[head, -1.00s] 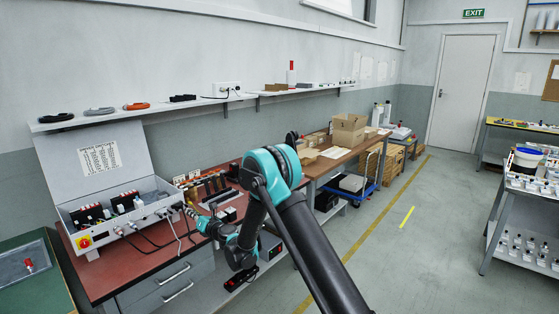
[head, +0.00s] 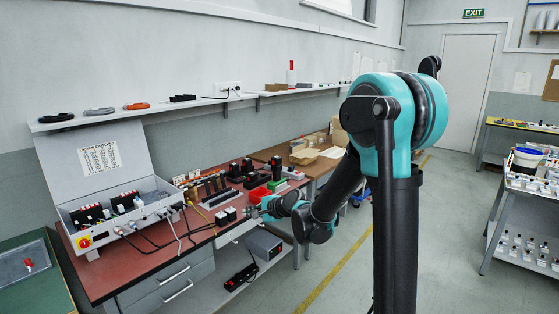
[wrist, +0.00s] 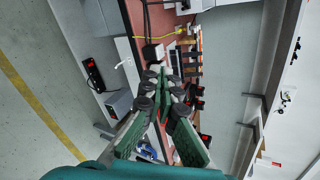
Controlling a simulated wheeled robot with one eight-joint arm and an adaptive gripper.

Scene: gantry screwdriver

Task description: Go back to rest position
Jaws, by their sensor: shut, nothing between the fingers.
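My gripper (head: 256,211) is shut and empty over the front edge of the red-topped workbench (head: 150,259), just right of some small black and white blocks. My arm folds back from it to the teal joint at right. In the wrist view, turned sideways, the green fingers of my gripper (wrist: 163,68) meet at their tips with nothing between them. The open control box (head: 125,212) with its raised lid stands at the left of the bench, apart from my gripper, with cables hanging from its front.
A shelf (head: 200,101) runs along the wall above. A grey power unit (head: 264,245) sits on the lower shelf. A rack of parts (head: 528,200) stands at far right. The floor between is clear.

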